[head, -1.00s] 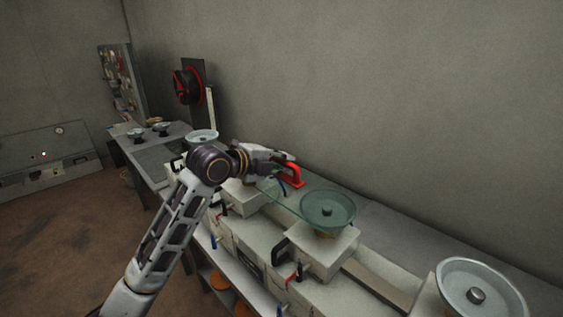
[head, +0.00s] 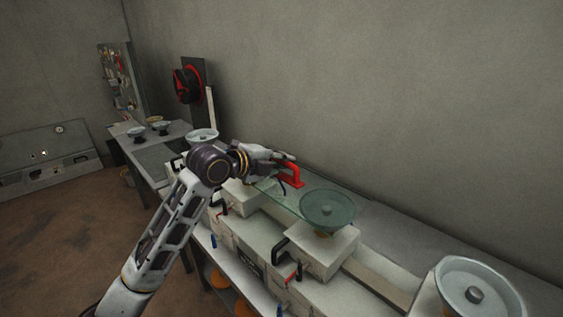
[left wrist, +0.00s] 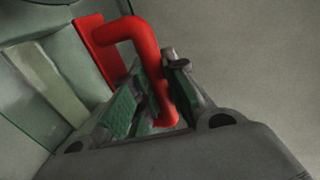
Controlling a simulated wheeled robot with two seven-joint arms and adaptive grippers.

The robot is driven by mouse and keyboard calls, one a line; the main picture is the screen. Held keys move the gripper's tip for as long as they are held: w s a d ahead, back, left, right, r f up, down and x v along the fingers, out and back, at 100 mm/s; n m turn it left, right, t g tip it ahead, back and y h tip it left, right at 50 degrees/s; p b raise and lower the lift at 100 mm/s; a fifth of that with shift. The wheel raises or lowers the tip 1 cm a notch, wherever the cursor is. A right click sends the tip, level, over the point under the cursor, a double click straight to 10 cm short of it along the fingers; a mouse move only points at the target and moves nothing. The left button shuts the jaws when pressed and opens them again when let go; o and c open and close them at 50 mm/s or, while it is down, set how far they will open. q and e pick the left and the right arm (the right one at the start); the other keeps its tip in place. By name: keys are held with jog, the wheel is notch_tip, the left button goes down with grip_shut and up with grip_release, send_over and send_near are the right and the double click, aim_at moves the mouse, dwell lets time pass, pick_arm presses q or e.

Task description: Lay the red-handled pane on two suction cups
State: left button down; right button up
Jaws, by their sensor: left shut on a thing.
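The pane (head: 285,197) is clear, greenish glass with a red handle (head: 297,174) on its top. My left gripper (head: 285,160) is shut on the red handle; in the left wrist view its fingers (left wrist: 155,98) close around the handle's bar. The pane lies roughly flat above the white blocks. Its right part is over a suction cup (head: 327,208), which shows through the glass. Whether they touch I cannot tell. Another suction cup (head: 475,294) stands uncovered at the lower right. A third cup (head: 202,134) is behind my left wrist. My right gripper is out of view.
The cups sit on white blocks (head: 322,250) with black, red and blue handles, along a rail (head: 378,284) on a bench beside the grey wall. A side table (head: 160,152) with small cups stands at the back left. A red reel (head: 187,84) is by the wall.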

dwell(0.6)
pick_arm(q)
jog(key=c, duration=1.3)
grip_release()
jog(key=shift+c, duration=0.2)
jog(key=shift+f, duration=0.1)
jog(key=shift+f, duration=0.2)
jog(key=v, duration=1.2)
jog(key=shift+s+a+r, duration=0.1)
jog(key=shift+r, duration=0.05)
